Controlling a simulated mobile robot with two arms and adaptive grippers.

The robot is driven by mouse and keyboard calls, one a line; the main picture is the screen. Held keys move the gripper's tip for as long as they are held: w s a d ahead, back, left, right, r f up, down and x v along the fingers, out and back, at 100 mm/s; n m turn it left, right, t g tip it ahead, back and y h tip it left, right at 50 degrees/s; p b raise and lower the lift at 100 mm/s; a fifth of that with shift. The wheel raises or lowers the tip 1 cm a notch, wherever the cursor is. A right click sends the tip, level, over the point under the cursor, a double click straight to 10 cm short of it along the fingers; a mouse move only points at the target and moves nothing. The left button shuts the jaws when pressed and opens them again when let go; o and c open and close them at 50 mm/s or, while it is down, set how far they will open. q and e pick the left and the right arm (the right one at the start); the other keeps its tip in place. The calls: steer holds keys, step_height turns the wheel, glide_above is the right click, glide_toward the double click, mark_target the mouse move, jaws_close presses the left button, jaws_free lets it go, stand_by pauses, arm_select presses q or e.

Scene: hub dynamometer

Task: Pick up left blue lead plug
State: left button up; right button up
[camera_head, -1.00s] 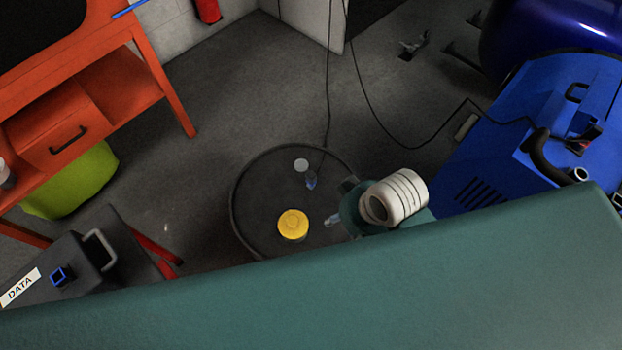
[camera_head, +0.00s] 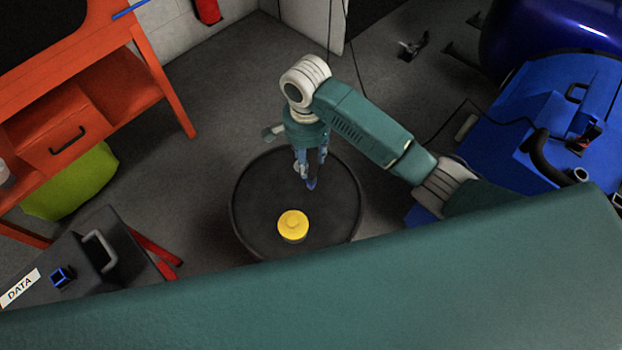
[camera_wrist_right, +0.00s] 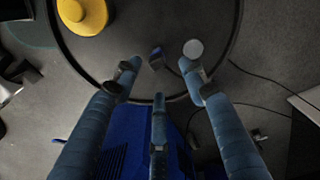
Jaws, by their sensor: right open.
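The blue plug (camera_head: 311,185) stands on the round dark table (camera_head: 255,185), at the end of a thin dark lead. It also shows as a small dark blue piece in the right wrist view (camera_wrist_right: 156,58). My right gripper (camera_head: 312,168) points down above the far part of the table. Its fingers are spread and empty, with the plug just beyond the fingertips, between the two upper fingers in the wrist view (camera_wrist_right: 160,76). In the head view the fingers partly cover the lead and plug. I cannot tell whether they touch it. My left gripper is not in view.
A yellow round object (camera_head: 293,223) sits nearer on the table. A white disc (camera_wrist_right: 193,49) lies close to one fingertip. A grey DATA box (camera_head: 95,262) with a blue socket (camera_head: 61,276) is at lower left, an orange bench (camera_head: 75,110) at left, a blue machine (camera_head: 500,150) at right.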

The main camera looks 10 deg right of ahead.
mark_target(311, 175)
step_height(311, 175, down, 5)
steer(key=shift+s+r, duration=0.1)
steer(key=shift+r, duration=0.1)
steer(key=f, duration=0.2)
steer(key=d+f, duration=0.1)
steer(key=f, duration=0.1)
steer(key=shift+s+f, duration=0.1)
steer(key=shift+s, duration=0.1)
steer(key=shift+a+f, duration=0.1)
steer(key=shift+f, duration=0.45)
jaws_close()
